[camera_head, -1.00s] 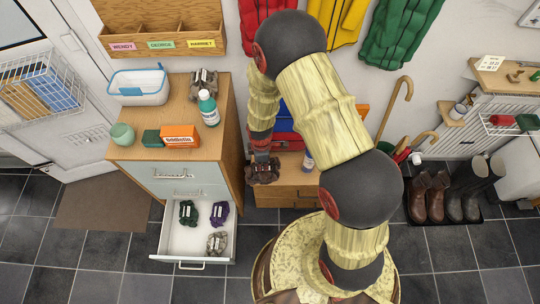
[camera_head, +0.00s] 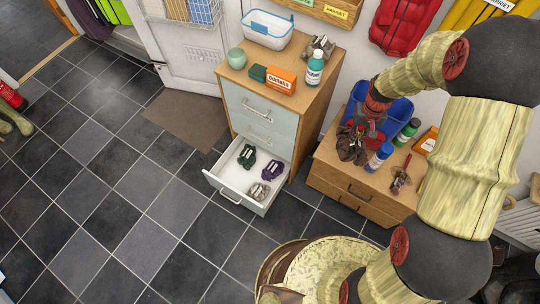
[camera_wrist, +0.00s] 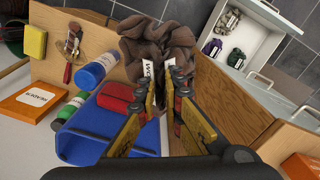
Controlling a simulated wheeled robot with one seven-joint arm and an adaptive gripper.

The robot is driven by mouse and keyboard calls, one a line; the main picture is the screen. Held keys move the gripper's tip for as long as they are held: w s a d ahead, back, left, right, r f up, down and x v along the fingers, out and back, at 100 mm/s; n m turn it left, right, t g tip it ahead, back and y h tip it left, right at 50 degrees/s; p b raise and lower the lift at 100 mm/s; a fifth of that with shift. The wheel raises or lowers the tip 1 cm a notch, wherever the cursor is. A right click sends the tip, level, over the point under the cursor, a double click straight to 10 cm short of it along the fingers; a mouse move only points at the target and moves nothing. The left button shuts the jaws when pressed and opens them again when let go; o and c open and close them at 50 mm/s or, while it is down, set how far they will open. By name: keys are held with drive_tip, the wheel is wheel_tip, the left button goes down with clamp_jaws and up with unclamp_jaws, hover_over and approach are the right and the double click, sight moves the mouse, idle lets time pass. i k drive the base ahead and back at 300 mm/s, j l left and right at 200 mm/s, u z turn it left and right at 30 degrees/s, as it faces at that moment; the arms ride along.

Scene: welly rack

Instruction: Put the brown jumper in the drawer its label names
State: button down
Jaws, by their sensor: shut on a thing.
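My gripper (camera_head: 370,116) is shut on the brown jumper (camera_head: 352,146), holding it over the low wooden chest. In the wrist view the bunched jumper (camera_wrist: 158,42) hangs between and beyond the fingers (camera_wrist: 166,92). Its white label (camera_wrist: 149,72) is partly covered, with only the first letters showing. An open white drawer (camera_head: 226,176) at the bottom of the tall cabinet (camera_head: 322,108) holds green, purple and grey folded bundles. It also shows in the wrist view (camera_wrist: 262,42). Labels on the cabinet's pale drawer fronts are too small to read.
The low chest (camera_head: 326,172) bears a blue tray (camera_head: 392,104), a blue bottle (camera_head: 379,158), a green bottle (camera_head: 407,132) and an orange box (camera_head: 428,141). The cabinet top carries a grey-brown bundle (camera_head: 318,48), a bottle (camera_head: 314,70) and boxes. The floor left of the drawer is clear.

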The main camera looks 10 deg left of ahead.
sight(242, 183)
drive_tip(key=u, duration=1.35)
drive_tip(key=i+l+u, duration=0.2)
drive_tip(key=u, duration=0.3)
drive_tip(key=i+l+u, duration=0.25)
drive_tip(key=u, duration=0.25)
